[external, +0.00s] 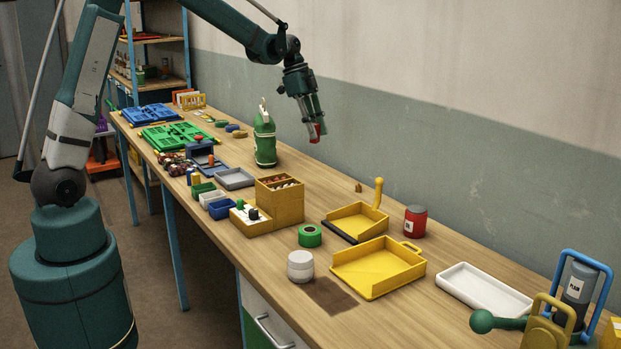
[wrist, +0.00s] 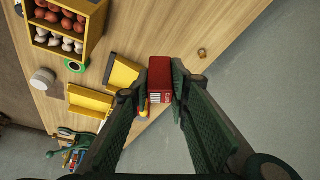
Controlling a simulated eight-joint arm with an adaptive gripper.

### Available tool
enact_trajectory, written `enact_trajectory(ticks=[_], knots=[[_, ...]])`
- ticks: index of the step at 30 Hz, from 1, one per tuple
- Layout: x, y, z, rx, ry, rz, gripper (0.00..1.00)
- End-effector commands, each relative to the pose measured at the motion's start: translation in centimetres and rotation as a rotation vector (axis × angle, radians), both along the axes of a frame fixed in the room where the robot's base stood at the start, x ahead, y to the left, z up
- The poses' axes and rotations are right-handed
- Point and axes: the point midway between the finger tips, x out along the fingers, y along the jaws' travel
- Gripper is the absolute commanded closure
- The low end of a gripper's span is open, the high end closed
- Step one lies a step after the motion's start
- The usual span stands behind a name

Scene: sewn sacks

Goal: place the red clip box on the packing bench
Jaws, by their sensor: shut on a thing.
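The red clip box (wrist: 159,78) is held between the two fingers of my gripper (wrist: 160,90) in the wrist view. In the external view my gripper (external: 313,126) hangs well above the wooden packing bench (external: 335,172), shut on the red clip box (external: 317,130) at its fingertips. The box is clear of the bench top. The fingers hide parts of its sides.
A green bottle (external: 265,143) stands left of my gripper. A yellow compartment box (external: 280,205), yellow scoop tray (external: 352,222), red jar (external: 415,221), green tape roll (external: 310,236) and white tray (external: 484,290) stand nearer. Bare wood lies below the gripper, before the wall.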

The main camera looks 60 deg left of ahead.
Motion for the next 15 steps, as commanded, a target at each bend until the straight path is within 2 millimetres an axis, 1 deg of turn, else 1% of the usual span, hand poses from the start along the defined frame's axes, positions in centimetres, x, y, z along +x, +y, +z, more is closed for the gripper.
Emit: enact_trajectory(ticks=[1,3,8,15], knots=[[-0.5,1.6,0.0,0.000,0.000,0.012,0.92],[-1.1,3.5,0.0,0.000,0.000,0.022,0.92],[-2.8,7.7,0.0,-0.001,0.001,0.046,0.92],[-5.7,13.6,0.0,-0.003,0.000,0.083,0.92]])
